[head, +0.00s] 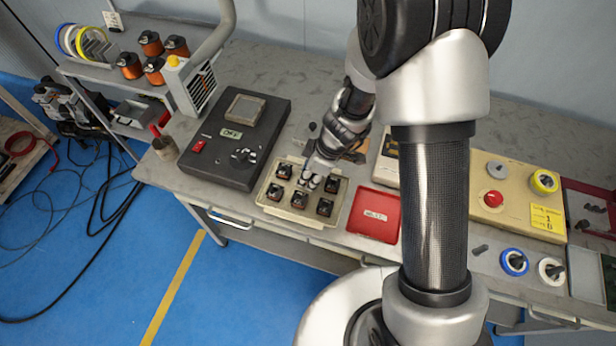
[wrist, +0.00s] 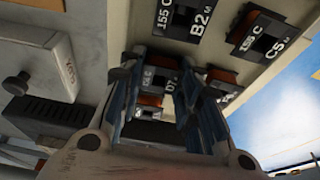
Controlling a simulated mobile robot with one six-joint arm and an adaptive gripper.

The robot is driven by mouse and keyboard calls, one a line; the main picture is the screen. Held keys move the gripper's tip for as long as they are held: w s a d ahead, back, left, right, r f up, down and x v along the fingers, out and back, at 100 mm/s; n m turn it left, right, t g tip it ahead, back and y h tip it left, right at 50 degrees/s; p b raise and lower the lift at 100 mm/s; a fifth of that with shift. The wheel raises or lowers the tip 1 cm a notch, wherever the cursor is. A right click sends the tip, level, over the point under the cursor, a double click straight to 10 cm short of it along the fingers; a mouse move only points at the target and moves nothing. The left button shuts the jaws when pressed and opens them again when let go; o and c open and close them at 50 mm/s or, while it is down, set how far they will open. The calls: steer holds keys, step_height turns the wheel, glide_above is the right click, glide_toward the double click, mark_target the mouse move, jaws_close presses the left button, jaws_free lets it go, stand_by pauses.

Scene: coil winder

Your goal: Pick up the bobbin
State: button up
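Several small dark bobbins with copper-coloured windings sit in a cream tray (head: 262,199) on the bench. In the wrist view I see one bobbin marked B2 (wrist: 196,20) and one marked C5 (wrist: 268,38). My gripper (head: 312,182) is low over the back middle of the tray, pointing down. In the wrist view my gripper (wrist: 162,88) is open, its fingers on either side of a bobbin marked with a D (wrist: 158,80). The fingers partly hide this bobbin, and I cannot tell whether they touch it.
A red tray (head: 375,215) lies right of the cream tray. A dark box (head: 235,135) with a red switch stands left. A beige control box (head: 505,195) with a red button is at right. Larger copper coils (head: 130,66) stand on the left shelf.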

mark_target(310, 179)
steer(key=shift+c, duration=1.3)
steer(key=shift+c, duration=0.2)
step_height(310, 179, up, 20)
steer(key=p, duration=0.7)
steer(key=shift+p, duration=0.35)
